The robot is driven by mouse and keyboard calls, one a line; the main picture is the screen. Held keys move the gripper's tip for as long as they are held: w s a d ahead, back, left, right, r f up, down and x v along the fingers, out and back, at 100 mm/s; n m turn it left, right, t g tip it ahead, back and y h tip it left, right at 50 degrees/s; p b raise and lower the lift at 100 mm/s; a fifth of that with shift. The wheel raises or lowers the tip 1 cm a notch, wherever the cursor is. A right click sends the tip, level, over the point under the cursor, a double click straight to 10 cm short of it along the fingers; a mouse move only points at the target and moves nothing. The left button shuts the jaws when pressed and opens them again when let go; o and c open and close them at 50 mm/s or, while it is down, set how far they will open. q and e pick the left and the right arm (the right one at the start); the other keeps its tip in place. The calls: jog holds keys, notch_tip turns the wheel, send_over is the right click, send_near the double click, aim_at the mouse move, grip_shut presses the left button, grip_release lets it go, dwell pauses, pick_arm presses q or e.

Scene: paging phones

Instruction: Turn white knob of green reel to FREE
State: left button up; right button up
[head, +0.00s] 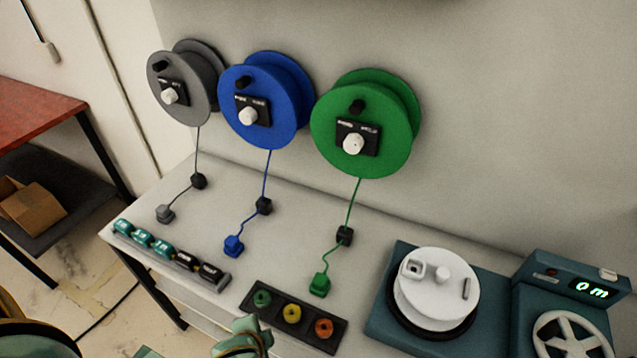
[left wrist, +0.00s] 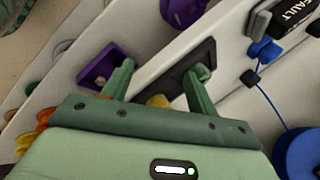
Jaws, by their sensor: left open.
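The green reel (head: 390,108) hangs on the wall at the right of three reels in the head view. Its white knob (head: 353,144) stands out from a black plate (head: 372,138) with two small labels. I cannot read the labels or tell which one the knob points to. My left gripper (head: 241,338) shows only partly at the bottom of the head view, well below and left of the knob, over the front of the counter. In the left wrist view my gripper (left wrist: 160,68) is open with nothing between its fingers. My right gripper is not in view.
A blue reel (head: 292,78) and a grey reel (head: 204,70) hang to the left. Below are cords with plugs, a row of labelled tags (head: 162,247), and a black tray (head: 266,288) of coloured pieces. A white turntable (head: 430,308) stands at right.

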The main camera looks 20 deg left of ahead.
pick_arm(q)
jog(key=w+d+r+m+t+p, duration=0.1)
jog(key=w+r+m+t+p, duration=0.3)
jog(key=w+r+m, duration=0.7)
jog(key=m+t+h+p, duration=0.3)
jog(key=m+t, duration=0.5)
jog(key=m, duration=0.8)
send_near(351, 146)
jog(key=w, duration=0.9)
jog(key=shift+w+d+f+b, duration=0.15)
jog(key=shift+w+b, duration=0.15)
jog(key=shift+b, duration=0.1)
jog(key=c, duration=1)
